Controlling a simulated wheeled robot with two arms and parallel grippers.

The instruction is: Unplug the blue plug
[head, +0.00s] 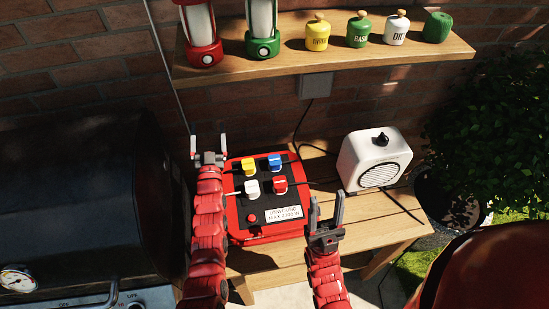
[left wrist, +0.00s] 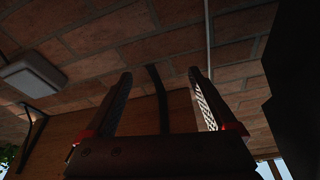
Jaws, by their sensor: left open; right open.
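The blue plug (head: 275,162) sits at the upper right of the red power box (head: 235,222) with a black top, in the head view. A yellow plug (head: 249,168) is to its left, a white plug (head: 252,188) and a red plug (head: 280,185) are below. My left gripper (head: 209,145) is open and empty, left of the box's upper left corner and apart from the blue plug. In the left wrist view the left gripper (left wrist: 165,90) points at brick wall, with nothing between its fingers. My right gripper (head: 326,210) is open and empty, beside the box's right edge.
The box rests on a wooden bench (head: 385,220). A white speaker-like device (head: 375,158) stands to the right. A wooden shelf (head: 290,65) with lanterns and jars overhangs behind. A dark grill (head: 80,200) stands close on the left. Cables run from the box.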

